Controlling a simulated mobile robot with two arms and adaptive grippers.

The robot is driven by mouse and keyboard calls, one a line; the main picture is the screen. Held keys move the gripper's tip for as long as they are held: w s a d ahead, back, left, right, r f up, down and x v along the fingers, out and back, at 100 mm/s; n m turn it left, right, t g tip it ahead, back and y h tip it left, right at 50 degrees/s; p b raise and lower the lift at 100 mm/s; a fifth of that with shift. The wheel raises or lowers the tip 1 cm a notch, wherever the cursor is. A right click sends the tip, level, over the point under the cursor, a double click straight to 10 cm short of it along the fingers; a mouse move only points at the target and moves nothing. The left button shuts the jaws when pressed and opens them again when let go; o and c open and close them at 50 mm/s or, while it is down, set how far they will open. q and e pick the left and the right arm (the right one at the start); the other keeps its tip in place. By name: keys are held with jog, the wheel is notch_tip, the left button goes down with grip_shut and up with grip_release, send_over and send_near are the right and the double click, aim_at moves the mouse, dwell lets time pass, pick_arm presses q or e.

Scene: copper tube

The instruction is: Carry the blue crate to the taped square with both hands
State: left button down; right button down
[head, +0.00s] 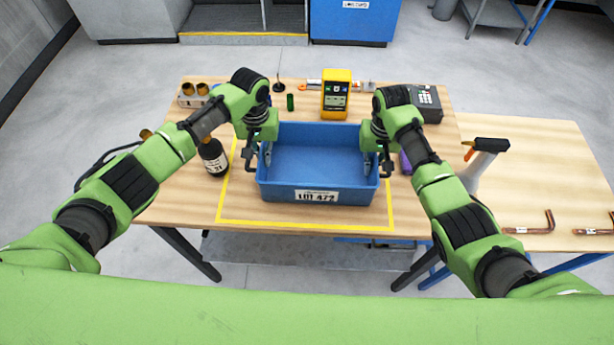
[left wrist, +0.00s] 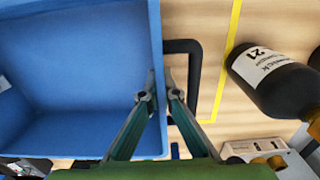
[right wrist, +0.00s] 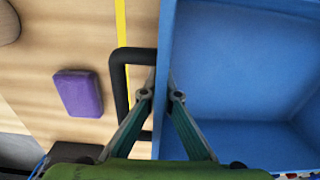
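The blue crate (head: 318,180) has a white "LOT 472" label on its near side and looks empty. It is within the outline of the yellow taped square (head: 300,224) on the wooden table; whether its bottom touches the table I cannot tell. My left gripper (head: 266,155) is at the crate's left wall, one finger inside and one outside, closed on the wall in the left wrist view (left wrist: 159,97). My right gripper (head: 371,158) holds the right wall the same way, as the right wrist view shows (right wrist: 162,97). A black handle (right wrist: 120,80) loops outside that wall.
A dark bottle (head: 213,156) stands left of the square. A yellow meter (head: 336,94) stands behind the crate. A purple block (right wrist: 78,92) lies right of the crate. A second table (head: 540,185) at right holds copper tubes (head: 535,226) and a black-and-orange tool (head: 487,147).

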aim_at(374, 155)
pick_arm(q)
jog(key=c, duration=2.3)
grip_release()
jog(key=shift+s, duration=0.1)
pick_arm(e)
jog(key=c, duration=2.3)
grip_release()
jog(key=shift+s, duration=0.1)
pick_arm(q)
jog(key=shift+a, duration=0.1)
pick_arm(e)
jog(key=shift+d, duration=0.1)
jog(key=shift+d, duration=0.15)
jog(key=r, duration=0.8)
jog(key=shift+a, duration=0.35)
pick_arm(q)
jog(key=r, duration=0.8)
jog(key=shift+d, duration=0.2)
pick_arm(e)
jog(key=shift+r, duration=0.1)
